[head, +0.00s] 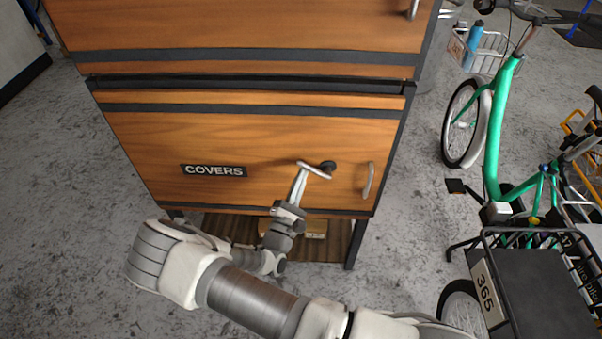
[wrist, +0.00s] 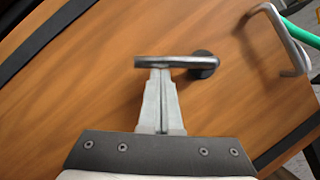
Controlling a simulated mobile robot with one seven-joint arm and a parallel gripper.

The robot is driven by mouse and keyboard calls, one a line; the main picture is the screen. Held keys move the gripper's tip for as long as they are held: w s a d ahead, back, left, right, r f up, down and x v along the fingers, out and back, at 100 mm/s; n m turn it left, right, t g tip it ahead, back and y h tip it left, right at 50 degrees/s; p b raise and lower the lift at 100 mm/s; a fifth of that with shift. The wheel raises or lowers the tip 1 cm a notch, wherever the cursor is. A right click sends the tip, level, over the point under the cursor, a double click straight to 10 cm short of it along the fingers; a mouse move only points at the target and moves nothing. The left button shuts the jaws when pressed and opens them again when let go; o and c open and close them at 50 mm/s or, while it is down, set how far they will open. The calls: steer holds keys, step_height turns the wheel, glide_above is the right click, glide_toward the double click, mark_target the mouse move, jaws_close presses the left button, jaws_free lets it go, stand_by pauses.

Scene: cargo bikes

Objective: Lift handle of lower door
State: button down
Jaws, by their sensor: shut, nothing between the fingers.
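The lower door (head: 265,135) is a wooden panel with a black "COVERS" label (head: 213,170). Its lever handle (head: 313,170) is a silver bar on a dark round base at the right part of the door. In the wrist view the handle (wrist: 165,62) lies level, with its dark base (wrist: 203,65) at its right end. My gripper (head: 302,178) is shut, with its fingertips at the lever's free left part. In the wrist view the closed fingers (wrist: 158,80) meet the underside of the bar; I cannot tell whether they touch it. Nothing is between the fingers.
A curved silver pull (head: 368,180) stands right of the lever and shows in the wrist view (wrist: 283,38). An upper wooden door (head: 240,25) is above. A green cargo bike (head: 500,130) and a black rack marked 365 (head: 530,290) stand at right. Grey floor is free at left.

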steer(key=r+m+g+p, duration=0.1)
steer(key=m, duration=0.1)
steer(key=d+r+m+g+h+p, duration=0.1)
steer(key=m+p, duration=0.1)
steer(key=m, duration=0.1)
steer(key=d+r+m+g+p, duration=0.1)
steer(key=r+m+p, duration=0.1)
steer(key=shift+d+m+h, duration=0.15)
steer(key=shift+m+h, duration=0.25)
steer(key=shift+d+r+p, duration=0.1)
steer(key=shift+d+p, duration=0.15)
steer(key=shift+p, duration=0.25)
steer(key=shift+d, duration=0.15)
steer(key=shift+a, duration=0.4)
steer(key=b, duration=0.2)
glide_toward(311, 167)
steer(key=a, duration=0.1)
steer(key=a+r, duration=0.2)
steer(key=shift+s+a, duration=0.2)
steer(key=shift+s, duration=0.2)
